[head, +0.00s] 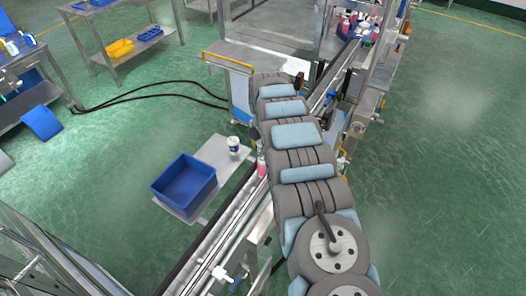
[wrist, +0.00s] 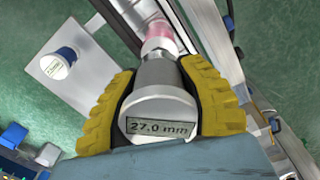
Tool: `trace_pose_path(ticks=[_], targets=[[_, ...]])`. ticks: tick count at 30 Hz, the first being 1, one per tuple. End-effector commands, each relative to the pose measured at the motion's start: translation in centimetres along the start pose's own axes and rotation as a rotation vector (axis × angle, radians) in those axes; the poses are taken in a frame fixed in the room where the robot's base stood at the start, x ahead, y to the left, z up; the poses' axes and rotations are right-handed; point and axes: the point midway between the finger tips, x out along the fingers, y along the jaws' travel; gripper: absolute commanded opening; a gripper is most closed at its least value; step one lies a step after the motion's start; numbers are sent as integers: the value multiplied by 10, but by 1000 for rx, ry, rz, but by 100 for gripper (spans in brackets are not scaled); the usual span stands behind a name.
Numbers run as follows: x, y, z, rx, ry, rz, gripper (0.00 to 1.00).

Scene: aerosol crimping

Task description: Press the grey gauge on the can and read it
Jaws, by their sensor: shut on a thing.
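In the wrist view, my gripper (wrist: 160,112) is shut on the grey gauge (wrist: 160,75), with one yellow, ribbed finger on each side. The gauge's display faces the camera and reads "27.0 mm". Beyond the gauge is the can (wrist: 166,34), pink with a whitish top. The gauge lines up with the can's top and appears to meet it, but firm pressing cannot be told. In the head view, a pink can (head: 262,166) stands at the conveyor beside my arm. My gripper and the gauge are hidden there behind my arm.
A conveyor (head: 219,244) runs diagonally under my arm. A machine frame (head: 366,110) stands at the right. Open green floor lies on both sides.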

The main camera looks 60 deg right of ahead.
Motion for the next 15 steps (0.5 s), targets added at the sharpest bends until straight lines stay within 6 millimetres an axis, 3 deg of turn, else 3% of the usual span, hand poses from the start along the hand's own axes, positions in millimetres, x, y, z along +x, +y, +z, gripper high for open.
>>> trace_pose_path(ticks=[15], targets=[[-25,-1,-1,0,1,-2,1]])
